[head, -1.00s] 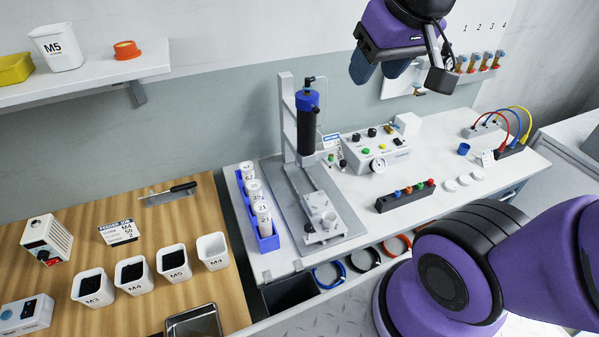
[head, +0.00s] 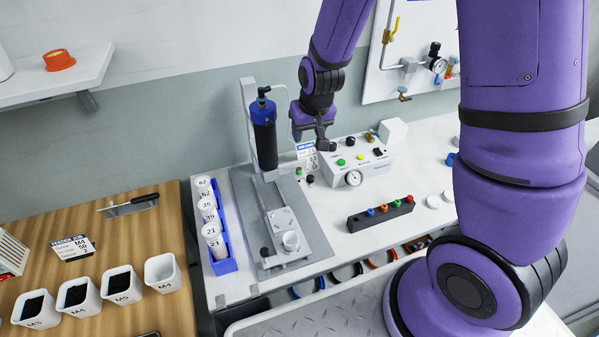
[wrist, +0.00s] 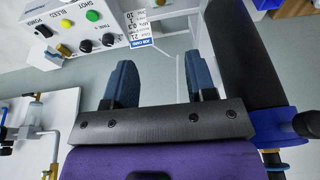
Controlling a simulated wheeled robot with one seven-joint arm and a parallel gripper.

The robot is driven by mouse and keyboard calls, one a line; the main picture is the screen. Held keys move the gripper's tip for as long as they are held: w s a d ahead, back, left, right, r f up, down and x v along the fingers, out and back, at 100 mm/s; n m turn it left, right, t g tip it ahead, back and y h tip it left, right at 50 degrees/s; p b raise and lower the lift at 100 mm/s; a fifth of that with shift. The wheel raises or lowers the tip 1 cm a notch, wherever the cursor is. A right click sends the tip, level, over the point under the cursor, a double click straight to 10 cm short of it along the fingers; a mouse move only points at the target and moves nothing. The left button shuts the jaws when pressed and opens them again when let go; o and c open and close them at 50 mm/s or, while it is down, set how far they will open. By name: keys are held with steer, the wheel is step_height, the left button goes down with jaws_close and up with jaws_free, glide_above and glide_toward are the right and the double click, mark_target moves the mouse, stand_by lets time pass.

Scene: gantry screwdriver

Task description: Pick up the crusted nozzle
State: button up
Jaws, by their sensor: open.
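I cannot pick out a crusted nozzle for certain in either view. A dispensing stand holds a black barrel with a blue cap (head: 264,135), upright; its lower tip is too small to make out in the head view. The barrel also shows at the right of the wrist view (wrist: 245,45). My gripper (head: 308,122) is right of the barrel in the head view, above the bench. In the wrist view its two dark blue fingers (wrist: 163,80) are spread apart with nothing between them.
A control box (head: 352,160) with knobs and a gauge stands right of the stand. A blue rack (head: 222,262) of numbered cartridges is at its left. A dark strip with coloured knobs (head: 380,214) lies in front. Labelled bins (head: 122,286) sit on the wooden table.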

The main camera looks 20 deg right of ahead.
glide_toward(299, 169)
steer(key=shift+x, duration=4.25)
jaws_close()
